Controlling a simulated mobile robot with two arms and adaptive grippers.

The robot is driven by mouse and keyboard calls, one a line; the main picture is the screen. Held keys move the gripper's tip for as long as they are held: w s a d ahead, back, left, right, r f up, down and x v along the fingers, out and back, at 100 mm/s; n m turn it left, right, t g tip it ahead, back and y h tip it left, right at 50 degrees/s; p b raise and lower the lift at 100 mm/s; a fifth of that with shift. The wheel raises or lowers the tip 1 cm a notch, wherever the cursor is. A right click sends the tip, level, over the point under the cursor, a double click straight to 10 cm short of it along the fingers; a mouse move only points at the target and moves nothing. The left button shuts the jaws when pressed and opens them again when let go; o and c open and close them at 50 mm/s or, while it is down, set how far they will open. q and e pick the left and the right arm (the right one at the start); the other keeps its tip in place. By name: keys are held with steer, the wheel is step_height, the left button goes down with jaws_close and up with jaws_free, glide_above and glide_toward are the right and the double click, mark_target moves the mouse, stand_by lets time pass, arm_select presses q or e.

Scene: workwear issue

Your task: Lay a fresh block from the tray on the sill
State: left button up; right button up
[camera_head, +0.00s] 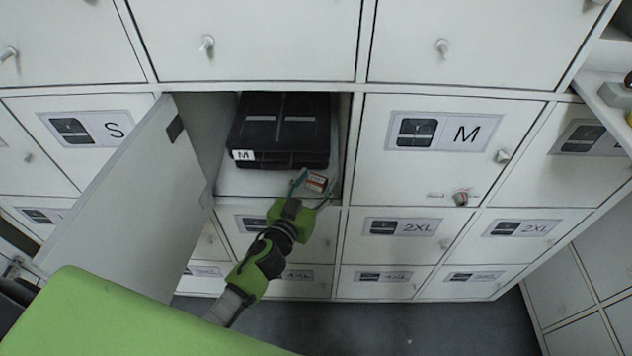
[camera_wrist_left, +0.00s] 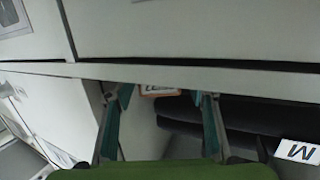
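The gripper looks open. No tray can be made out for certain. My right gripper is not in view.
A black folded pack marked M (camera_head: 284,130) fills the compartment behind the block. The compartment's door (camera_head: 130,205) stands open to the left. Closed lockers with size labels surround it. A white shelf (camera_head: 606,112) with partly cut-off grey items is at the right edge.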

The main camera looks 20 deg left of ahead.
arm_select(q)
steer(key=shift+s, duration=0.15)
steer(key=s+a+r, duration=0.1)
steer(key=s+r, duration=0.1)
steer(key=s, duration=0.9)
steer(key=shift+s+a+b, duration=0.15)
steer(key=shift+s+b, duration=0.15)
steer(key=shift+b, duration=0.1)
steer(key=shift+f, duration=0.1)
steer(key=s+a+f+g+y, duration=0.1)
steer(key=s+f+g, duration=0.35)
steer(key=f, duration=1.05)
steer(key=s+a+f+g, duration=0.1)
steer(key=s+f+g, duration=0.35)
steer(key=f, duration=1.15)
steer(key=s+a+f+g, duration=0.1)
steer(key=s+f, duration=0.4)
steer(key=s, duration=0.5)
steer(key=s+a+f+g, duration=0.1)
steer(key=s+f+g, duration=0.2)
steer(key=s+f, duration=0.3)
steer(key=s+a+f+m+g+p, duration=0.1)
steer(key=s+f, duration=0.4)
steer(key=s, duration=0.8)
steer(key=shift+s+f+g+y, duration=0.3)
steer(key=shift+s+g, duration=0.1)
steer(key=shift+g, duration=0.2)
